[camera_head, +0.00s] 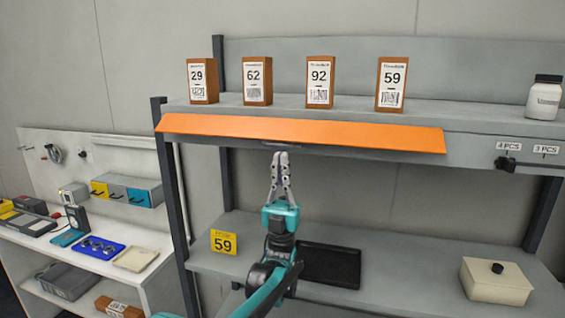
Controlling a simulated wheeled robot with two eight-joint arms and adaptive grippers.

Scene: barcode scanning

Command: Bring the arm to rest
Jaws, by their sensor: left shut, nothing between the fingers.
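My left gripper (280,157) points up in the middle of the view, below the orange front strip of the upper shelf. Its grey fingers are closed together at the tips with nothing between them. Its teal and black arm comes up from the bottom and hides part of the lower shelf and the left end of a black tray (335,266). My right gripper is not in view.
Several brown labelled boxes, such as box 59 (391,84), stand on the upper shelf (225,103) with a white bottle (544,97). A cluttered bench (150,240) is left.

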